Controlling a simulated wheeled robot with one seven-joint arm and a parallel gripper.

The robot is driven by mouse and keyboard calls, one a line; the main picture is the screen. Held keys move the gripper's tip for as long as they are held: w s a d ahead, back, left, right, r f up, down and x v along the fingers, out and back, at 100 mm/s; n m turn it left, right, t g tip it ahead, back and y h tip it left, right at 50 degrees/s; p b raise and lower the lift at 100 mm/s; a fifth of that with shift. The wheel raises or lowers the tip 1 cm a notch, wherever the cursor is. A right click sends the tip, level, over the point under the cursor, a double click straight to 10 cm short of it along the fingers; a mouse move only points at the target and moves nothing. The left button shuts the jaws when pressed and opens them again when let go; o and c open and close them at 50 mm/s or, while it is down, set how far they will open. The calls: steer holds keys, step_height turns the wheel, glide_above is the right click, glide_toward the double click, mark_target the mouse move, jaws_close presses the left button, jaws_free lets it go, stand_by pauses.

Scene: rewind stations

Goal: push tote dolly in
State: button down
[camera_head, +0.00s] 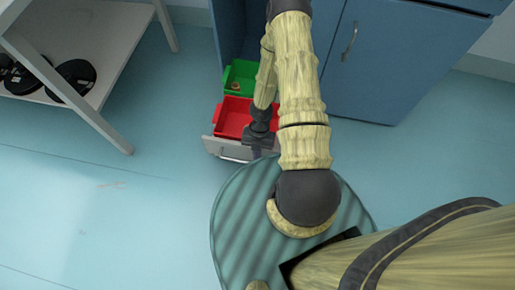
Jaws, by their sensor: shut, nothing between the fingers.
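The tote dolly (213,144) is a low grey platform with a front handle bar, standing part-way out of the opening of the blue cabinet. It carries a red tote (232,116) at the front and a green tote (239,77) behind it. A small brownish round item lies in the green tote. My gripper (257,153) is shut and empty, pointing down at the right part of the dolly's front edge. I cannot tell whether it touches the dolly. My arm hides the right side of the dolly and totes.
The blue cabinet (372,60) with a closed, handled door stands right of the opening. A pale table (95,25) with black discs (75,78) on its lower shelf stands at the left. The light blue floor (110,200) is clear between the table and my base.

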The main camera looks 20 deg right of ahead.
mark_target(256, 164)
steer(key=shift+b+x, duration=0.95)
steer(key=shift+x, duration=0.6)
steer(key=shift+w+d+b, duration=0.15)
steer(key=shift+w+d, duration=0.45)
steer(key=shift+w, duration=0.2)
steer(key=shift+w+d+b, duration=0.15)
steer(key=shift+w+d, duration=0.45)
steer(key=shift+w, duration=0.25)
steer(key=shift+w+d+r, duration=0.1)
steer(key=shift+w, duration=0.05)
